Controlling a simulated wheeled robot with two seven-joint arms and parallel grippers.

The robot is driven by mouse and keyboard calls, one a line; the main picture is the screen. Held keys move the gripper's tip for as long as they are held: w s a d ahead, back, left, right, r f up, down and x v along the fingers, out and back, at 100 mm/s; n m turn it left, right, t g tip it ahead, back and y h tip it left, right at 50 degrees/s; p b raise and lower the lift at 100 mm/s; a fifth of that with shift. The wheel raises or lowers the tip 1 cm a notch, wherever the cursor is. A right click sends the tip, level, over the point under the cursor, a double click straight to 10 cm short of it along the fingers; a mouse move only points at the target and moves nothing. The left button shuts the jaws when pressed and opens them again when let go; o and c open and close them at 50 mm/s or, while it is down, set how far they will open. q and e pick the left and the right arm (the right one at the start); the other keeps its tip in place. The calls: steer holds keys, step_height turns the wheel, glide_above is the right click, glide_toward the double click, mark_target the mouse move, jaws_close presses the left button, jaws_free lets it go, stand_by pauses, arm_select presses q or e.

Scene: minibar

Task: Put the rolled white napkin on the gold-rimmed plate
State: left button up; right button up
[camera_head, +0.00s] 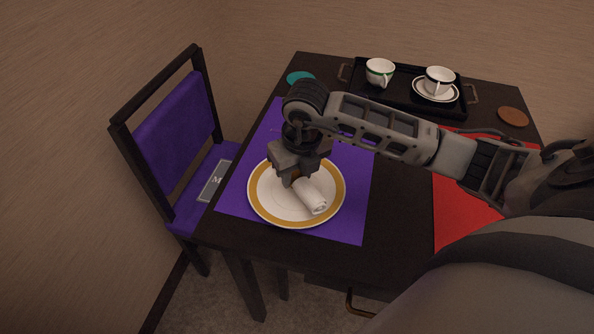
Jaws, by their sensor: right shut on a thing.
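The gold-rimmed plate (262,208) lies on a purple mat at the left side of the dark table. The rolled white napkin (313,199) is over the plate's middle and right part, its near end towards the plate's front right rim. My right gripper (291,180) comes down from above and is shut on the napkin near its far end. The fingertips are partly hidden, and I cannot tell whether the napkin touches the plate. My left gripper is not in view.
A red mat (455,205) lies to the right. A purple chair (172,134) stands at the left. Teal (300,77) and brown (513,117) coasters lie on the table.

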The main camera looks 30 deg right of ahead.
mark_target(301, 180)
steer(key=shift+f+b, duration=0.35)
steer(key=shift+f, duration=0.15)
steer(key=o, duration=1)
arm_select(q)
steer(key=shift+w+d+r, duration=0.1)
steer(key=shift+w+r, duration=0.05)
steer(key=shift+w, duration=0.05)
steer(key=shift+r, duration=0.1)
arm_select(e)
steer(key=shift+r, duration=0.15)
steer(key=shift+r+p, duration=0.35)
steer(key=shift+p, duration=0.1)
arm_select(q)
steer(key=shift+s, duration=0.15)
arm_select(e)
steer(key=r, duration=0.4)
steer(key=s+r, duration=0.1)
steer(key=r, duration=0.7)
steer(key=shift+s+a+r, duration=0.1)
steer(key=shift+s, duration=0.3)
